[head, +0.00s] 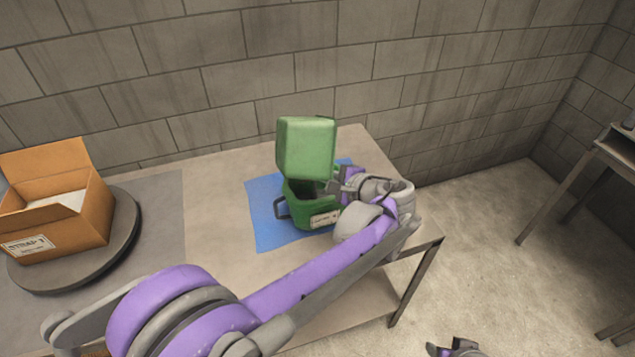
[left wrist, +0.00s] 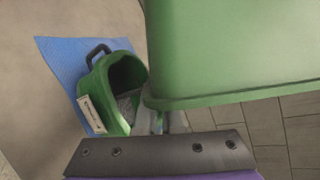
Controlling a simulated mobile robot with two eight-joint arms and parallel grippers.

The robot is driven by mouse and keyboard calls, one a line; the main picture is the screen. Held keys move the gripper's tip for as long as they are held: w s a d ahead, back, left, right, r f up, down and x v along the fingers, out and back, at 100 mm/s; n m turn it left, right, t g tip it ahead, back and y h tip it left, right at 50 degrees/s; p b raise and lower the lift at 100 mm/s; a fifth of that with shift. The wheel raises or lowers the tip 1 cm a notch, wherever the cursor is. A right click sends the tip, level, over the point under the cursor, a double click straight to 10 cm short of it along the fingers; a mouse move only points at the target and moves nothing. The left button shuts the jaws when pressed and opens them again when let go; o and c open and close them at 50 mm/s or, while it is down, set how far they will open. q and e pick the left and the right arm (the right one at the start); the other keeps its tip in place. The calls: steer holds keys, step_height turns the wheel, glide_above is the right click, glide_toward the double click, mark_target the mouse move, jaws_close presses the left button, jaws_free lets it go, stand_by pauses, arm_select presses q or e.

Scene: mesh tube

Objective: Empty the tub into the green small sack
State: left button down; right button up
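The green tub (head: 306,148) hangs tipped over the green small sack (head: 297,208), close above its mouth. In the left wrist view the tub (left wrist: 235,50) fills the upper right. The sack (left wrist: 118,122) stands open below, with a dark handle, a white label and something greyish inside. My left gripper (head: 338,187) is at the tub's lower edge, by the sack's right side, and appears closed on the tub; its fingertips are partly hidden. The tub's inside is out of sight. My right gripper (head: 455,347) is at the bottom edge, partly cut off, away from the table.
The sack stands on a blue mat (head: 262,226) on the table (head: 215,215). An open cardboard box (head: 88,225) with a label sits on a round grey turntable (head: 125,240) at the left. A block wall is behind. Another table (head: 620,150) stands far right.

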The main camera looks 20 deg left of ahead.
arm_select(q)
steer(key=shift+w+d+f+m+y+b, duration=0.1)
steer(key=shift+d+m+y+b, duration=0.15)
steer(key=shift+m+y+b, duration=0.2)
stand_by(0.5)
